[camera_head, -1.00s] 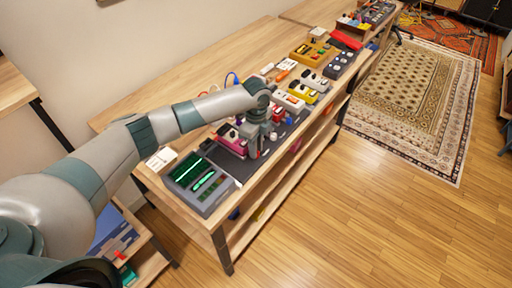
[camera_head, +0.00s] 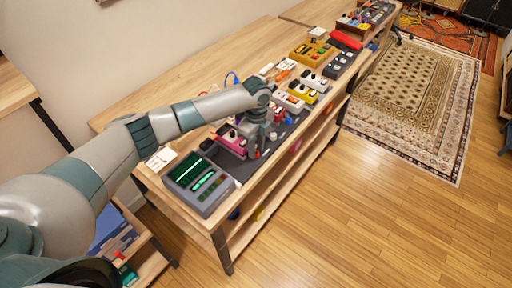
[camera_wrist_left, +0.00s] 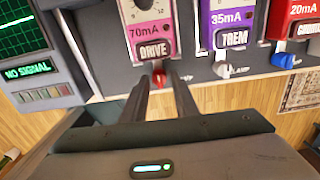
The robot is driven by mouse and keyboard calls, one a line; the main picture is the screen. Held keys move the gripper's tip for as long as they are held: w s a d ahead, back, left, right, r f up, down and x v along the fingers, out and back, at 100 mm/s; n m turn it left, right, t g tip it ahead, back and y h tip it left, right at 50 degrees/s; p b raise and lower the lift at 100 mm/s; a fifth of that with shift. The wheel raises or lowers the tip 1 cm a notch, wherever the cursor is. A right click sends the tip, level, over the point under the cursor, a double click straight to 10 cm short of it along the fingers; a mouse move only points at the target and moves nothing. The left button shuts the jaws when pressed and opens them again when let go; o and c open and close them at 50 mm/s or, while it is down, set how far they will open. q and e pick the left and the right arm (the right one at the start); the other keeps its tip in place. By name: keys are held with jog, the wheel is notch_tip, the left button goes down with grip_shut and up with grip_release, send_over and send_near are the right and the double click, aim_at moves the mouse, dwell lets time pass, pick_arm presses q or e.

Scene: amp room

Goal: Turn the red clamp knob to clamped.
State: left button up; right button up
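The red clamp knob (camera_wrist_left: 159,78) sits at the front edge of the board, below the pink DRIVE pedal (camera_wrist_left: 150,22) in the left wrist view. My left gripper (camera_wrist_left: 161,80) points at it, with one finger on each side of the knob. The fingers are apart, with a narrow gap; I see no clear contact on the knob. In the head view, my left gripper (camera_head: 253,154) hangs at the board's front edge beside the pink pedal (camera_head: 232,143). The knob's turn angle is too small to read. My right gripper is not in view.
A grey meter (camera_head: 200,185) with a green screen stands left of the board; it reads NO SIGNAL. A purple TREM pedal (camera_wrist_left: 228,20) and a red pedal (camera_wrist_left: 292,18) stand to the right, with a white knob (camera_wrist_left: 222,69) and blue knob (camera_wrist_left: 284,60) below them.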

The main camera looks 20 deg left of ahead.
pick_arm(q)
jog(key=shift+r, duration=0.5)
notch_tip(320, 180, up, 16)
jog(key=b, duration=0.4)
jog(key=shift+r, duration=0.25)
